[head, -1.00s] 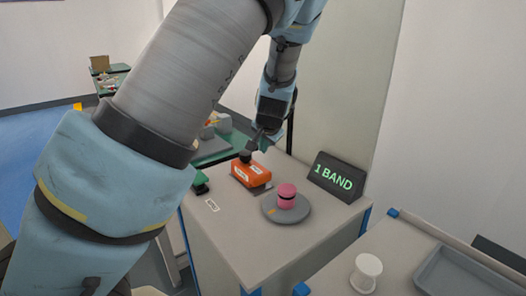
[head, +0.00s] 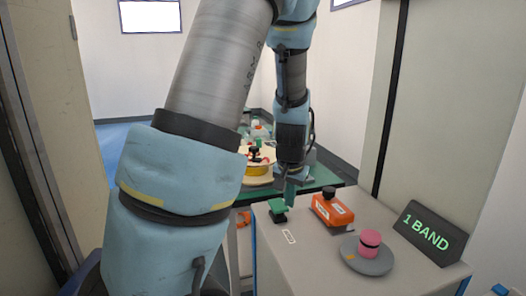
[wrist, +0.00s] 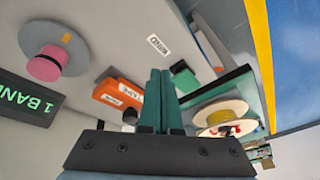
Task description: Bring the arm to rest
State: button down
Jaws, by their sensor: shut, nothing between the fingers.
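My arm reaches down from the top of the head view. My gripper (head: 290,195) hangs over the grey cabinet top (head: 310,262), between a green-topped block (head: 277,209) and an orange device (head: 332,211). In the wrist view my gripper (wrist: 159,85) shows two green fingers pressed together with nothing between them. The green block (wrist: 184,78) and the orange device (wrist: 119,96) lie on either side of the fingers there. Whether the fingertips touch anything is hard to tell.
A pink spool with a dark band (head: 370,241) sits on a grey disc (head: 366,262). A dark sign (head: 428,233) reading "1 BAND" stands at right. A yellow-and-cream reel (wrist: 222,115) lies beyond the cabinet. A door frame (head: 35,150) is at left.

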jog(key=s+a+r+n+g, duration=0.2)
jog(key=s+a+n, duration=0.2)
jog(key=s+a, duration=0.7)
jog(key=a, duration=0.3)
jog(key=shift+s+a+r+n, duration=0.15)
jog(key=shift+s+r+n, duration=0.15)
jog(key=shift+s+r, duration=0.1)
